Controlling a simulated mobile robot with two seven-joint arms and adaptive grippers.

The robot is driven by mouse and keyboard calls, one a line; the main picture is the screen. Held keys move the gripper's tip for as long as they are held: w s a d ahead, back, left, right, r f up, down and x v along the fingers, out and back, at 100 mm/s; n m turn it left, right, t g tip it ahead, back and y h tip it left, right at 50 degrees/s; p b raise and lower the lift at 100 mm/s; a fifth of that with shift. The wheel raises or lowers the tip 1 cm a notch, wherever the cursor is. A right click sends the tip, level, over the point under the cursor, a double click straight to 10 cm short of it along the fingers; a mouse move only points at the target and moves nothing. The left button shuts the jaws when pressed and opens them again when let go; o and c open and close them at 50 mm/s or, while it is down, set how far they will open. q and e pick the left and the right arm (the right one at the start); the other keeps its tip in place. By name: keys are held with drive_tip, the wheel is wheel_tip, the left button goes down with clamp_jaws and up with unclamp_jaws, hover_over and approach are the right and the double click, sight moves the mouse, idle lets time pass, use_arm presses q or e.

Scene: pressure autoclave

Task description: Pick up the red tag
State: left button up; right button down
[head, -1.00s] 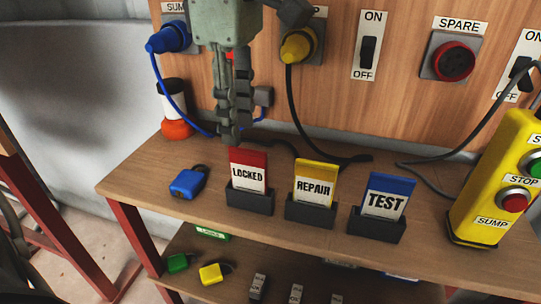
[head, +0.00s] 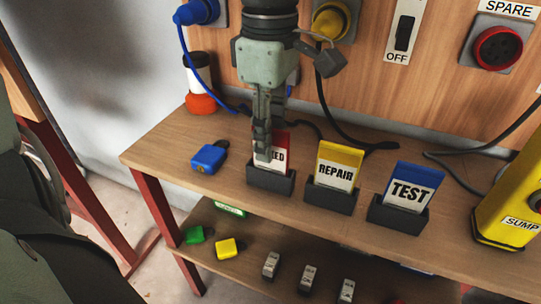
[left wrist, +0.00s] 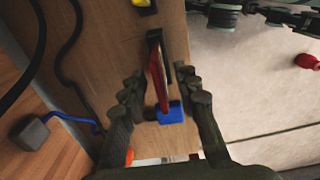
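The red tag (head: 277,152) has a white panel and stands upright in a dark holder (head: 270,180) on the upper shelf, leftmost of three tags. My left gripper (head: 262,152) points down over it, and its fingers hide part of the word on the tag. In the left wrist view the red tag (left wrist: 159,72) appears edge-on between the spread fingers of my left gripper (left wrist: 159,76), with gaps on both sides. The left gripper is open and empty. My right gripper is not in view.
A yellow REPAIR tag (head: 340,168) and a blue TEST tag (head: 410,186) stand to the right in holders. A blue padlock (head: 208,158) lies left of the red tag. A yellow control box (head: 512,200) is at right. Cables run behind the tags.

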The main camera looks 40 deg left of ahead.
use_arm(q)
clamp_jaws()
